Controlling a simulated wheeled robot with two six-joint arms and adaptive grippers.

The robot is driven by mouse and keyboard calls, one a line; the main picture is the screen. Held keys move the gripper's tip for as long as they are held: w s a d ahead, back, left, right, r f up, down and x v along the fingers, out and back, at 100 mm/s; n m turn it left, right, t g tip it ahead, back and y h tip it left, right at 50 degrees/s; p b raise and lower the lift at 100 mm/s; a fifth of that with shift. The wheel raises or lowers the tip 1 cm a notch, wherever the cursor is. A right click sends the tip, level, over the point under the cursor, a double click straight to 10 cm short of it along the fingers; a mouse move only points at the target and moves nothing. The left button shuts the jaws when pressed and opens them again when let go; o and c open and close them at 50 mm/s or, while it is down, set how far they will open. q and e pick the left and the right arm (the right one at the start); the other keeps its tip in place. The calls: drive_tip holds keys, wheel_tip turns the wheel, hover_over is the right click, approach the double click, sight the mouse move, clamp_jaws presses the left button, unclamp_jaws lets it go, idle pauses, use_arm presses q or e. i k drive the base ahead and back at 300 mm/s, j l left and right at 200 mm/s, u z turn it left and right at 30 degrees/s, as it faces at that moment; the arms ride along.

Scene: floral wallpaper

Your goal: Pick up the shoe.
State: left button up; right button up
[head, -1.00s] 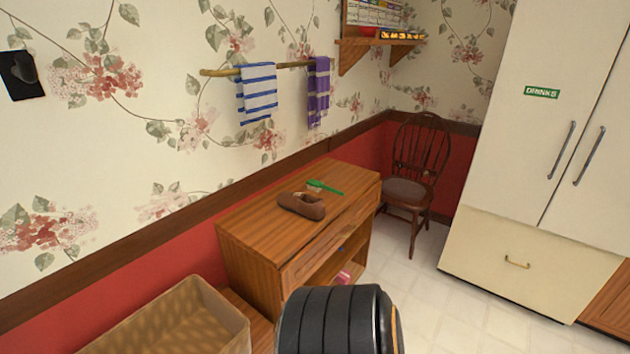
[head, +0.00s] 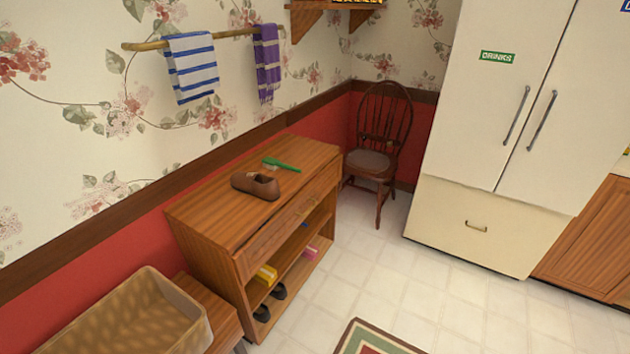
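A brown shoe (head: 256,185) lies on top of a wooden cabinet (head: 212,213) that stands against the wall. A green brush (head: 281,165) lies just behind the shoe on the same top. Neither of my grippers shows in the head view, so their state is hidden.
A tan basket (head: 133,316) sits on a low wooden bench at the bottom left. The cabinet's open shelves hold a yellow box (head: 265,274), a pink item and dark shoes. A wooden chair (head: 379,150) and a white fridge (head: 495,133) stand beyond. Tiled floor (head: 385,270) is clear; a rug (head: 371,340) lies at the bottom.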

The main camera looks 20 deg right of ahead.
sight(260, 186)
drive_tip(key=l+u, duration=0.1)
drive_tip(key=u, duration=0.3)
drive_tip(key=i+l+u, duration=0.1)
drive_tip(key=u, duration=0.3)
drive_tip(key=l+u, duration=0.2)
drive_tip(key=u, duration=0.2)
drive_tip(key=l+u, duration=0.2)
drive_tip(key=l, duration=0.3)
drive_tip(key=l+u, duration=0.15)
drive_tip(key=l, duration=0.4)
drive_tip(key=k+l+u, duration=0.2)
drive_tip(key=l, duration=0.3)
drive_tip(key=l+u, duration=0.2)
drive_tip(key=l, duration=0.35)
